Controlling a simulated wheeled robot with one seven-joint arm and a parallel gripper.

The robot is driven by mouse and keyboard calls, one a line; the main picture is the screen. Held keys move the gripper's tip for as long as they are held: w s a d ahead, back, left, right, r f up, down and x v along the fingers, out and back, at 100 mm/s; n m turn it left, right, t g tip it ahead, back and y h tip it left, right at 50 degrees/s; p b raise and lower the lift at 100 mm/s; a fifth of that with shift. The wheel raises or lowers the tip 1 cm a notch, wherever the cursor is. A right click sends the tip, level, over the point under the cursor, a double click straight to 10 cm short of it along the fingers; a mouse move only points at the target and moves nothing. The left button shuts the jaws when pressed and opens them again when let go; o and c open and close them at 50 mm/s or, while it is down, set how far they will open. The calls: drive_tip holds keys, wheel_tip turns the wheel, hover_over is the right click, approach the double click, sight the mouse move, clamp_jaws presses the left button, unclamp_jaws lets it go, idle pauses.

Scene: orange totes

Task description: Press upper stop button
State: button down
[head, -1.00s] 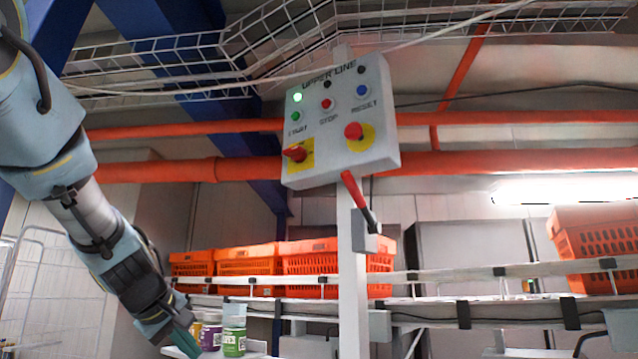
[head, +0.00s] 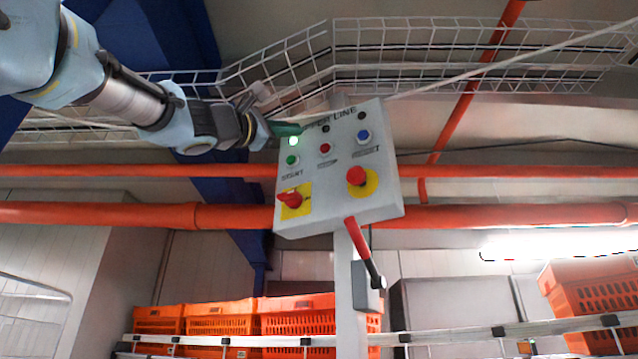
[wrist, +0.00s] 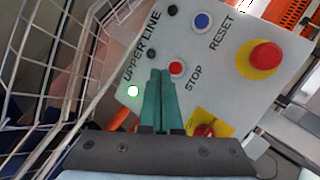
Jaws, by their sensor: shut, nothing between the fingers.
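The grey control panel (head: 337,215) labelled UPPER LINE stands on a white post. Its small red STOP button (head: 325,148) sits in the upper row, between the green START button (head: 292,160) and the blue RESET button (head: 363,135). A green lamp is lit above START. My gripper (head: 297,129) is at the panel's upper left edge, with its green fingers together and empty. In the wrist view, the fingertips (wrist: 160,72) appear just left of the STOP button (wrist: 177,68). I cannot tell whether they touch the panel.
A large red mushroom button (head: 357,176) and a red rotary switch (head: 291,199) are lower on the panel. A red-handled lever (head: 358,240) hangs below. A wire cable tray (head: 440,55) runs above. Orange totes (head: 215,319) stand behind.

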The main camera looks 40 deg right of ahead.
sight(326, 149)
drive_tip(key=shift+s+a+r+g+h, duration=0.25)
drive_tip(key=shift+s+r, duration=0.1)
drive_tip(key=shift+r, duration=0.2)
drive_tip(key=shift+s+a+r+g+h, duration=0.15)
drive_tip(key=shift+s+a+r, duration=0.15)
drive_tip(key=shift+r, duration=0.2)
drive_tip(key=shift+d, duration=0.2)
drive_tip(key=w+d+p, duration=0.1)
drive_tip(key=w+d, duration=0.2)
drive_tip(key=d, duration=0.5)
drive_tip(key=shift+p, duration=0.4)
drive_tip(key=shift+w, duration=0.1)
idle(1.0)
drive_tip(key=shift+w+d, duration=0.1)
drive_tip(key=shift+d, duration=0.3)
